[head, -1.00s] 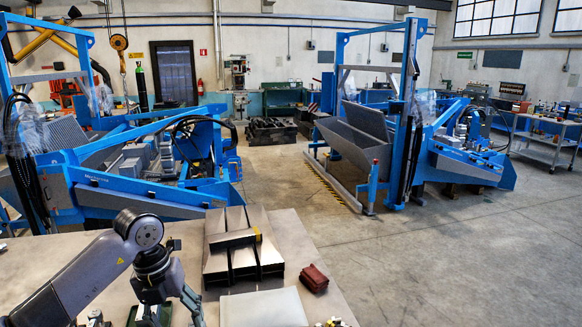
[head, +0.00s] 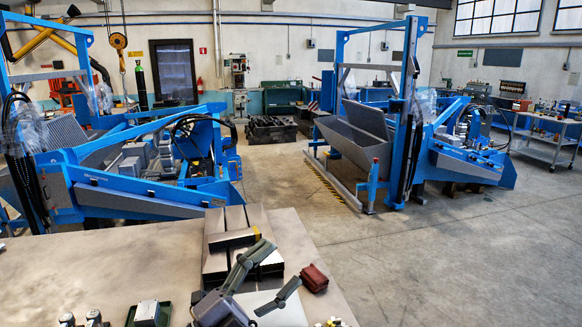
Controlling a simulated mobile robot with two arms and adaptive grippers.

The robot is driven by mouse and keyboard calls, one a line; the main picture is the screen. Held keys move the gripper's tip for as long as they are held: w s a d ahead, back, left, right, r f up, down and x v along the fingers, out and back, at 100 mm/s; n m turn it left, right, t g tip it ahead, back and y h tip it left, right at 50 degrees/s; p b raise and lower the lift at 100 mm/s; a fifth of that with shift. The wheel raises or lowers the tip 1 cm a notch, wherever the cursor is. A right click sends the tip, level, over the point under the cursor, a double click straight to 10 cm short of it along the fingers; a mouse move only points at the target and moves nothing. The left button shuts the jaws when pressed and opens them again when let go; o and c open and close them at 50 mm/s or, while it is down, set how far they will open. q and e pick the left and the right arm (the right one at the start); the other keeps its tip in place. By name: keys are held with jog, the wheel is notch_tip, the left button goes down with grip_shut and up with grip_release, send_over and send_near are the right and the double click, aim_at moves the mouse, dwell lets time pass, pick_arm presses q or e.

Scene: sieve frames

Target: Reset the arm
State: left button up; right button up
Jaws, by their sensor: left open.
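My left gripper (head: 281,265) shows at the bottom middle of the head view, over the work table (head: 110,265). Its two grey fingers are spread apart, pointing up and to the right, with nothing between them. It overlaps the near part of a stack of metal sieve frames (head: 232,238) and a pale flat plate (head: 290,316); I cannot tell whether it touches either. My right gripper is not in view.
A dark red block (head: 314,278) lies just right of the fingers. A green tray (head: 131,317) holding a grey block and small metal parts (head: 94,317) are at the front left. The table's left middle is bare. Blue machines stand beyond.

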pick_arm(q)
jog(key=w+a+f+n+t+y, duration=0.2)
jog(key=a+f+n+t+y, duration=0.55)
jog(key=a+n+y, duration=0.65)
jog(key=s+a+f+n+g+y, duration=0.2)
jog(key=f+n+g+y, duration=0.1)
jog(key=f, duration=0.3)
jog(key=s+a+f+n+g+y, duration=0.1)
jog(key=s+f+n+g+y, duration=0.15)
jog(key=f+g, duration=0.2)
jog(key=s+f+n+g+h, duration=0.1)
jog(key=s+f+g, duration=0.4)
jog(key=s+f, duration=0.45)
jog(key=s+f+n+g+h, duration=0.15)
jog(key=s+f+g, duration=0.45)
jog(key=s, duration=0.7)
notch_tip(320, 180, down, 34)
jog(key=s+g+y+b, duration=0.1)
jog(key=s+b, duration=0.1)
jog(key=b, duration=0.4)
jog(key=s+a+f+b, duration=0.1)
jog(key=s+f+b, duration=0.1)
jog(key=s+f, duration=0.5)
jog(key=s+a+f+g+b, duration=0.1)
jog(key=s+a+f+b, duration=0.1)
jog(key=s+f, duration=0.6)
notch_tip(320, 180, down, 4)
jog(key=shift+s+a+r, duration=0.15)
jog(key=shift+s+a, duration=0.15)
